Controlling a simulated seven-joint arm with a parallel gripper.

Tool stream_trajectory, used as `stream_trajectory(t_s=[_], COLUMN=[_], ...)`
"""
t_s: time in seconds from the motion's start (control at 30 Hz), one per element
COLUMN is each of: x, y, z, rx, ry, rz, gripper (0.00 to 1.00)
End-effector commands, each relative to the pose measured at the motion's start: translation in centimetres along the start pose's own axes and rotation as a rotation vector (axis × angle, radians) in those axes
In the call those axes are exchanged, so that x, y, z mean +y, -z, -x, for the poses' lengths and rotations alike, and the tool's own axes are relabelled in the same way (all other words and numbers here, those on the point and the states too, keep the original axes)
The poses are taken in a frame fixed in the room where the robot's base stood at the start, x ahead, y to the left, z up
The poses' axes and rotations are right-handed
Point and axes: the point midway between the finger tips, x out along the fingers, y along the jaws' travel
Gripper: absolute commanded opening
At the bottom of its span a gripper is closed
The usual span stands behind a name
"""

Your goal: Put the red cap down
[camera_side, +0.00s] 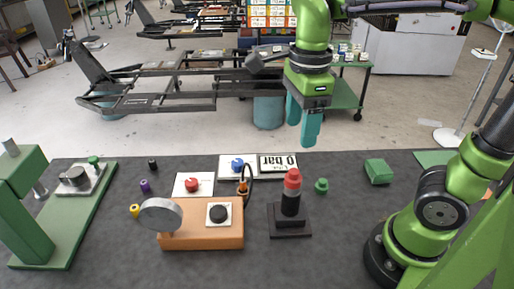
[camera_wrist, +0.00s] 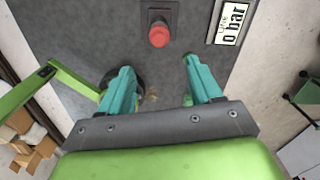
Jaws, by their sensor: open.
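The red cap (camera_side: 292,180) sits upright on top of a black post (camera_side: 290,204) with a square black base (camera_side: 290,225) on the dark table. In the wrist view, the red cap (camera_wrist: 158,34) shows from above, beyond my fingertips. My gripper (camera_side: 302,122) hangs in the air, well above the table, fingers pointing down. In the wrist view, my gripper (camera_wrist: 158,66) has its two teal fingers spread wide with nothing held between them. The cap is apart from the fingers.
An orange block (camera_side: 200,237) with a round grey disc stands left of the post. A green knob (camera_side: 321,185) and a green block (camera_side: 378,171) lie to its right. A "0 bar" display (camera_side: 278,166) lies behind. A red knob (camera_side: 193,185) sits on a white plate.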

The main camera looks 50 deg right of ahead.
Motion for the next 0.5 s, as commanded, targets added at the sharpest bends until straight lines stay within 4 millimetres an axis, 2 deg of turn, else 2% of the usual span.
stream_trajectory(t_s=[0.07, 0.23, 0.37, 0.5], x=[0.0, 0.1, 0.1, 0.0], y=[0.6, 2.0, 3.0, 4.0], z=[0.0, -0.4, -0.9, -1.2], rx=[-0.031, -0.127, -0.153, -0.109], ry=[0.023, 0.152, 0.316, 0.505], rz=[0.113, 0.572, 0.963, 1.328], gripper=[0.64, 0.64, 0.64, 0.64])
